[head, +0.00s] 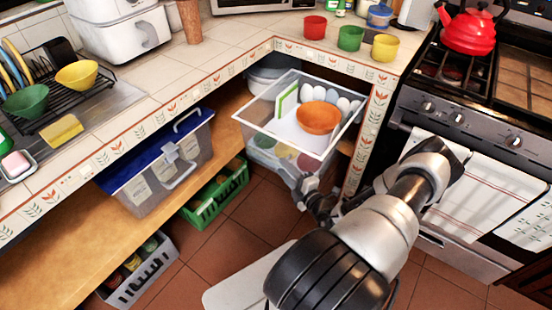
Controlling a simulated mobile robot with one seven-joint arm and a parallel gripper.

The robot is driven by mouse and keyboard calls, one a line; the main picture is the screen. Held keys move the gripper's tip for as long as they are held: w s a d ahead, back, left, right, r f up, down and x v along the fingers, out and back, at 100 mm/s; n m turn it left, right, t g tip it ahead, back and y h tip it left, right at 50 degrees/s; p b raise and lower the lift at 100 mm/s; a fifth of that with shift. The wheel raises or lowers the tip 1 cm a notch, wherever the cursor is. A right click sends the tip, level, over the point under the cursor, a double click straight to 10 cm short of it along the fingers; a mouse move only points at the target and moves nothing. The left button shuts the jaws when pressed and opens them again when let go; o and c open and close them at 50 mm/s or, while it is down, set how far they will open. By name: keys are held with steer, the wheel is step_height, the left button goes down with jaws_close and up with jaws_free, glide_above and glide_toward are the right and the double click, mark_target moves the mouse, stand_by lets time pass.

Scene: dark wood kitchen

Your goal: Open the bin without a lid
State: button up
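A clear bin with a white rim and no lid (332,152) juts out from under the corner of the counter. It holds an orange bowl (318,117), a green-edged item and several white egg-shaped things. My gripper (306,186) is low, just below and in front of this bin's front corner, close to a second clear bin (262,151) underneath. I cannot tell whether it touches either one. Its fingers are small and dark here, so their opening is unclear. A clear bin with a blue lid (150,165) stands on the wooden shelf at left.
A green crate (217,193) and a grey basket (143,275) are low under the shelf. The stove (440,115) with hanging towels stands at right, close to my arm. The tiled floor (222,240) shows free room between crate and arm.

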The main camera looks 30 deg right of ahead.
steer(key=s, duration=0.8)
steer(key=shift+s+r+p, duration=0.3)
steer(key=shift+s+r, duration=0.05)
